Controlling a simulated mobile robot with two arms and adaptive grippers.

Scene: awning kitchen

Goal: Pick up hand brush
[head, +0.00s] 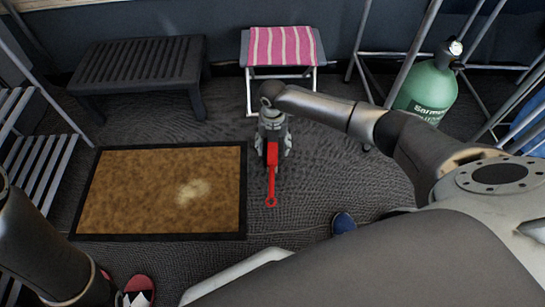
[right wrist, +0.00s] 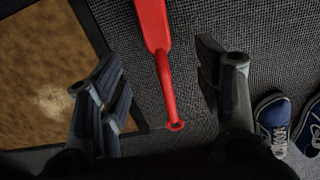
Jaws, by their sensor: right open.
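The red hand brush (head: 271,188) lies on the dark woven floor just right of the brown mat, its handle with a ring end pointing toward me. My right gripper (head: 273,150) points down over its far part and hides some of it. In the right wrist view, the brush (right wrist: 152,25) runs between the two spread fingers of the gripper (right wrist: 160,62), with a gap on both sides. The gripper is open and holds nothing. My left arm shows at the lower left of the head view, but its gripper is out of sight.
The brown doormat (head: 125,190) with a black edge lies left of the brush. A black bench (head: 135,62), a pink-striped stool (head: 282,46) and a green gas bottle (head: 427,88) stand behind. Blue shoes (right wrist: 274,115) and red footwear (head: 139,287) are on the floor.

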